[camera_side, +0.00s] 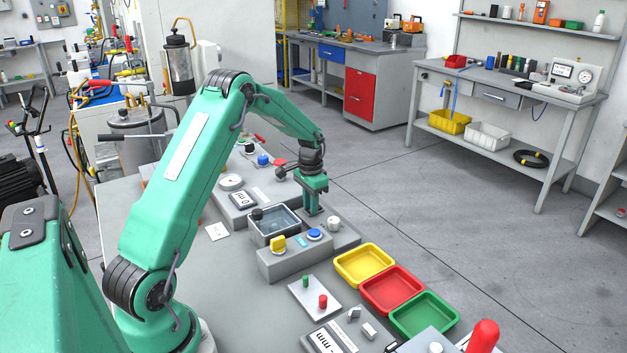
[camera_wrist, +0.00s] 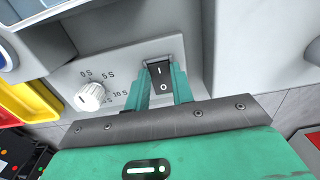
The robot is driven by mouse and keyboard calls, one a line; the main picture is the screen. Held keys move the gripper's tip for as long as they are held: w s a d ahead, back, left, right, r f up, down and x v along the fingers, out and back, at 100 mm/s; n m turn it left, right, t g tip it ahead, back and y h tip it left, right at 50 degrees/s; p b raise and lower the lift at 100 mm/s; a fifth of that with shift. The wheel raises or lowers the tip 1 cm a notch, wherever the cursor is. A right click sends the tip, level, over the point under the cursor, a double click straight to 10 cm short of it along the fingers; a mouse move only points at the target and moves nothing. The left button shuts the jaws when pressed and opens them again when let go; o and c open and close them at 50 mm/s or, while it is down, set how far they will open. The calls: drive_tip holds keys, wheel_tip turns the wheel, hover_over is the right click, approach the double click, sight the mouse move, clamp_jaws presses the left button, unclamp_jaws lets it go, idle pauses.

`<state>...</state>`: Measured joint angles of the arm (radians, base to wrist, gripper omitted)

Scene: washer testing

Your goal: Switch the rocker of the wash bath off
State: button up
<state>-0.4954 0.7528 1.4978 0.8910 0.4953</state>
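The wash bath (camera_side: 252,222) is a grey open tank, in the side view just left of my gripper (camera_side: 312,211). In the wrist view, its black rocker (camera_wrist: 162,76) is set in the grey housing, with I at the upper end and O at the lower end. I cannot tell which end is pressed in. My gripper (camera_wrist: 161,72) has its two green fingers apart, one on each side of the rocker in the picture. Nothing is held between them. I cannot tell whether the fingertips touch the rocker. In the side view the fingers hide the rocker.
A white timer knob (camera_wrist: 92,97) marked 0 S, 5 S and 10 S sits left of the rocker. In the side view, a box with a yellow switch (camera_side: 278,243) and blue button (camera_side: 314,234) stands in front. Yellow (camera_side: 364,264), red (camera_side: 392,290) and green (camera_side: 424,315) trays lie to the right.

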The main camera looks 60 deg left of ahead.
drive_tip(key=c, duration=0.3)
drive_tip(key=shift+c, duration=0.2)
drive_tip(key=shift+w+d+r+g, duration=0.1)
drive_tip(key=shift+w+g, duration=0.15)
drive_tip(key=shift+g, duration=0.15)
drive_tip(key=o, duration=1)
drive_tip(key=shift+h, duration=0.3)
drive_tip(key=shift+w+a+r, duration=0.15)
drive_tip(key=shift+r, duration=1.8)
drive_tip(key=shift+w+a+r, duration=0.1)
drive_tip(key=shift+w+r, duration=0.05)
drive_tip(key=shift+r, duration=1.8)
